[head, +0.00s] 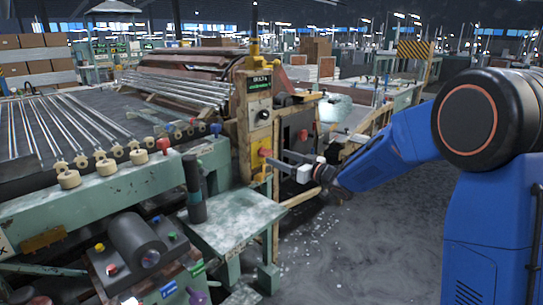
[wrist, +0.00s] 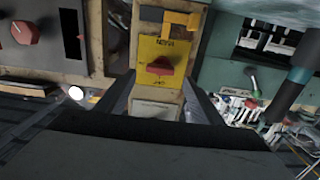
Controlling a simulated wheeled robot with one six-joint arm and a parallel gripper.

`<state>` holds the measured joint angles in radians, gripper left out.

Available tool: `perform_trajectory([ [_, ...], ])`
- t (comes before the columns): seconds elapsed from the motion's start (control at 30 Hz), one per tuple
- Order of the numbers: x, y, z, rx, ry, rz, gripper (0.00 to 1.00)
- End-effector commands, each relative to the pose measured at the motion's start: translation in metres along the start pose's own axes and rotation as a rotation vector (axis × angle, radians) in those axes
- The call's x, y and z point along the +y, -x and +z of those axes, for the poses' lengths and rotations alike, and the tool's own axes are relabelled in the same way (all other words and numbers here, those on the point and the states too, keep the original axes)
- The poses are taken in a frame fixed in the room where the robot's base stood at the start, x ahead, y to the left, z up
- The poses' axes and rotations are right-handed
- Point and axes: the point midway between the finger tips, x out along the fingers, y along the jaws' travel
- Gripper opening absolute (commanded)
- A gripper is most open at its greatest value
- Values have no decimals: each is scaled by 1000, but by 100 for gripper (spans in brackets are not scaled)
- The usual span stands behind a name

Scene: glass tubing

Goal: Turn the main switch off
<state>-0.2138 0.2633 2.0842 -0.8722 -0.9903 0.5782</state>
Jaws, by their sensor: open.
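The main switch is a red rotary knob (wrist: 160,66) on a yellow plate (wrist: 173,50) in the wrist view. The plate's lettering appears upside down there, and the red handle lies roughly crosswise. In the head view the red knob (head: 265,152) sits on the front of the beige control post. My gripper (head: 276,160) is in front of the post, close to the switch. Its two dark fingers are spread apart and empty. In the wrist view my gripper (wrist: 162,100) has a finger on each side below the knob. I cannot tell whether they touch anything.
A grey panel with another red knob (wrist: 25,32) is beside the post. A green side table (head: 235,218) with a dark upright cylinder (head: 194,190) stands in front. A roller bed with glass tubes (head: 70,125) is at left. The floor at lower right (head: 370,245) is clear.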

Motion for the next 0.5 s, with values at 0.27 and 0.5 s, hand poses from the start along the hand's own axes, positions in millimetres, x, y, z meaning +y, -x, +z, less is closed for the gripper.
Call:
perform_trajectory([
  [0.27, 0, -39, 0, 1, 1, -1, 61],
  [0.5, 0, -50, 0, 1, 0, 0, 61],
])
